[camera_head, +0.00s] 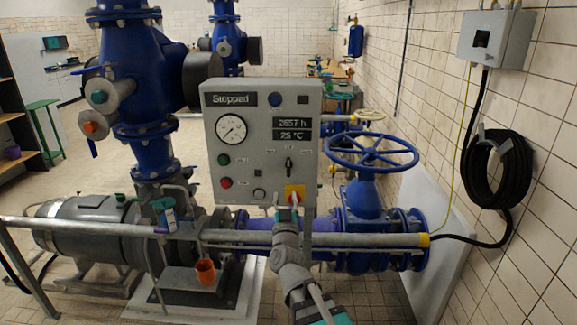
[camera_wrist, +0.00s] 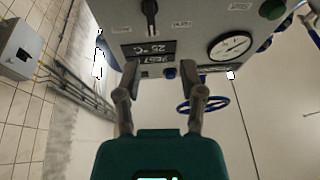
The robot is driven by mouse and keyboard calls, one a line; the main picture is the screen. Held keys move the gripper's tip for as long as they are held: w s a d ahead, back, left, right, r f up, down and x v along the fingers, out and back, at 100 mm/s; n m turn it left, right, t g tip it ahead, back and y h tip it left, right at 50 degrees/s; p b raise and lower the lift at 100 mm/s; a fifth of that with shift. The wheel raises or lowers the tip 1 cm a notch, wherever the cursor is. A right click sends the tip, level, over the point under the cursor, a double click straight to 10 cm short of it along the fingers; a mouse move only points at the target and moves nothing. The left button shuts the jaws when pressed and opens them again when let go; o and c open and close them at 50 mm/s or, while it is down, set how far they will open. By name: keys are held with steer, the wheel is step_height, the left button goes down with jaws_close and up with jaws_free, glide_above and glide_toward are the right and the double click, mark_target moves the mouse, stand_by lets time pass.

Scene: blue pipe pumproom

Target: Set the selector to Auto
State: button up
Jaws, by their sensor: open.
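The grey control panel (camera_head: 262,140) stands upright in the head view. Its black selector (camera_head: 289,165) sits low on the right half, below the displays, with its handle roughly upright. The small labels around it are too blurred to read. My gripper (camera_head: 286,203) is open and empty at the panel's lower edge, below the selector and by the red knob on a yellow plate (camera_head: 295,193). The wrist view shows the panel upside down (camera_wrist: 190,22). There the selector (camera_wrist: 150,14) is at the top edge, beyond my spread fingers (camera_wrist: 168,78) and apart from them.
The panel also carries a "Stopped" display (camera_head: 231,99), a gauge (camera_head: 231,128), a green button (camera_head: 224,160) and a red button (camera_head: 226,183). A grey rail (camera_head: 375,240) crosses below it. A blue handwheel valve (camera_head: 370,155) stands close on the right.

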mark_target(288, 162)
steer(key=shift+s+d+r+m+t+h, duration=0.1)
steer(key=shift+s+r+m+t+h, duration=0.1)
steer(key=shift+m+h, duration=0.15)
steer(key=shift+s+d+r+m+t+h, duration=0.1)
steer(key=shift+m+t+h, duration=0.15)
steer(key=shift+h, duration=0.2)
steer(key=p+x, duration=0.5)
steer(key=x, duration=0.8)
steer(key=shift+w, duration=0.45)
jaws_close()
